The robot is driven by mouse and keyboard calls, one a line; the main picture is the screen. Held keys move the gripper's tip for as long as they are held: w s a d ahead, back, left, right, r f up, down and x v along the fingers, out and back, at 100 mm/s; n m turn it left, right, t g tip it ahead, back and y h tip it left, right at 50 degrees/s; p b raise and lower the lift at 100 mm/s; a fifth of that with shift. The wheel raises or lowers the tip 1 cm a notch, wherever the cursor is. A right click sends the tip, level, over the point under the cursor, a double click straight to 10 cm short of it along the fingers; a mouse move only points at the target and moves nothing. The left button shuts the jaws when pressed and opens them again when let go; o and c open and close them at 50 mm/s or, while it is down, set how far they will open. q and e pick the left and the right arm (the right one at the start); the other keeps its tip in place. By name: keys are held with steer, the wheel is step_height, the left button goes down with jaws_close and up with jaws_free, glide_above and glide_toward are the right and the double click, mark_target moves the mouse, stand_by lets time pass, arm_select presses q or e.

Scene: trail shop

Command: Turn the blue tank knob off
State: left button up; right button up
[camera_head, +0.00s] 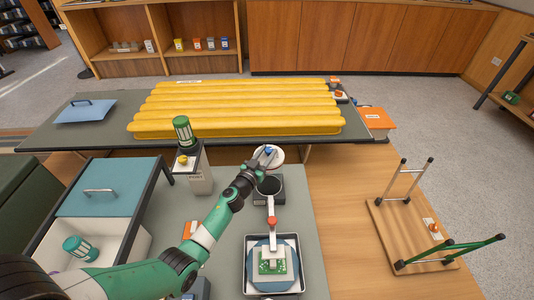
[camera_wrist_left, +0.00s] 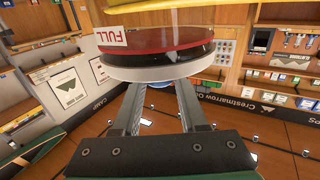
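A small blue knob (camera_head: 268,150) shows on a white round plate (camera_head: 277,156) at the near edge of the far table in the head view. My left gripper (camera_head: 260,165) reaches up to it from the left. In the left wrist view, a thick disc (camera_wrist_left: 155,42) with a red face, black band, white rim and "FULL" label hangs over my fingertips. A sliver of blue (camera_wrist_left: 158,86) shows under it, between the left gripper's fingers (camera_wrist_left: 160,95). The fingers stand apart; their tips are partly hidden by the disc, and contact is unclear. My right gripper is out of view.
A yellow ribbed pad (camera_head: 235,105) lies on the far table behind the knob. A green-capped canister (camera_head: 183,130) stands on a white post to the left. A tray (camera_head: 249,282) with a green board and red-tipped lever is in front. Wooden floor on the right is partly clear.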

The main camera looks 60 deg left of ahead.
arm_select(q)
jaws_close()
steer(key=shift+f, duration=0.15)
steer(key=shift+d+f+n+g+y, duration=0.1)
steer(key=shift+f+n+g+y, duration=0.1)
steer(key=shift+n+g+y, duration=0.25)
steer(key=shift+w+d+r+n+g+y, duration=0.1)
steer(key=shift+w+r+n+g+y, duration=0.05)
steer(key=shift+n+g+y, duration=0.8)
steer(key=shift+w+d+n+g+y, duration=0.1)
steer(key=shift+w+n+g+y, duration=0.05)
steer(key=shift+n+g+y, duration=1.65)
steer(key=shift+g, duration=0.5)
steer(key=shift+r, duration=0.1)
steer(key=o, duration=0.5)
jaws_free()
